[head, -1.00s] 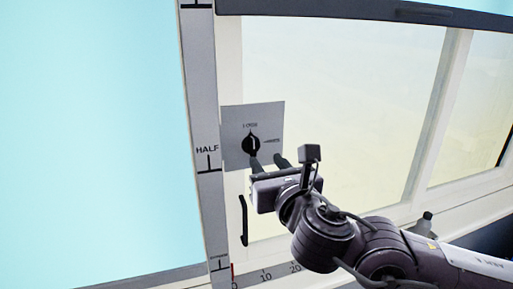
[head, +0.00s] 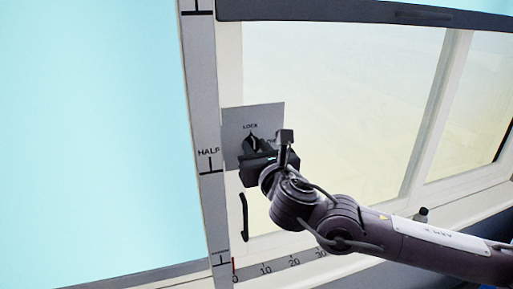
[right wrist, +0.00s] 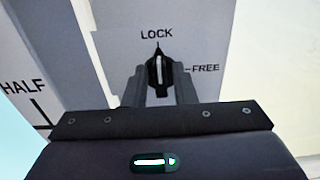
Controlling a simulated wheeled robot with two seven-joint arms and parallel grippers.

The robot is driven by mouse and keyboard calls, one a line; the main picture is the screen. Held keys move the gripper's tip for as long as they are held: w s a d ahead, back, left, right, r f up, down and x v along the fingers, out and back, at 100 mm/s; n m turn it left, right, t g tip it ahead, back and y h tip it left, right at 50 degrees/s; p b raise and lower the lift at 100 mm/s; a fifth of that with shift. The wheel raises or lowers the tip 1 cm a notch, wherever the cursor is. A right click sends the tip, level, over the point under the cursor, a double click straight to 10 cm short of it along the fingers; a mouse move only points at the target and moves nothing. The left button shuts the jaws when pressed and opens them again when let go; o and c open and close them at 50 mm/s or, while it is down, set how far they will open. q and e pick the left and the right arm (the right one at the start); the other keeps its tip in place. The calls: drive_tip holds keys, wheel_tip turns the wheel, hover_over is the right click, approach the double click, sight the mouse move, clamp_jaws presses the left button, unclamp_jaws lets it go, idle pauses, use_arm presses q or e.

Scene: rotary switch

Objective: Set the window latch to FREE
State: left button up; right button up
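The window latch is a black rotary knob (right wrist: 158,71) with a white line, on a grey square plate (head: 262,116). Its white line stands upright and its tip points at LOCK; FREE is printed to the right of the knob. The knob also shows in the head view (head: 252,143), partly covered by my gripper. My right gripper (right wrist: 158,88) is open, with one finger on each side of the knob. Whether the fingers touch it cannot be told. My left gripper is not in view.
A grey vertical scale strip (head: 205,120) marked HALF runs left of the plate. A black curved handle (head: 244,216) sits below it. Window glass (head: 340,100) lies behind.

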clamp_jaws()
drive_tip(key=m+b, duration=0.3)
drive_tip(key=shift+d+f, duration=0.15)
drive_tip(key=shift+f, duration=0.15)
drive_tip(key=m+b, duration=0.3)
drive_tip(key=m, duration=0.1)
drive_tip(key=shift+w+d+m, duration=0.1)
drive_tip(key=shift+d+m, duration=0.05)
drive_tip(key=shift+m, duration=0.25)
drive_tip(key=m+b, duration=0.1)
drive_tip(key=m, duration=0.2)
drive_tip(key=m+b, duration=0.1)
drive_tip(key=m, duration=0.2)
drive_tip(key=m+b, duration=0.1)
drive_tip(key=m, duration=0.3)
drive_tip(key=shift+d+f+b, duration=0.2)
drive_tip(key=shift+f+b, duration=0.1)
drive_tip(key=shift+b, duration=0.1)
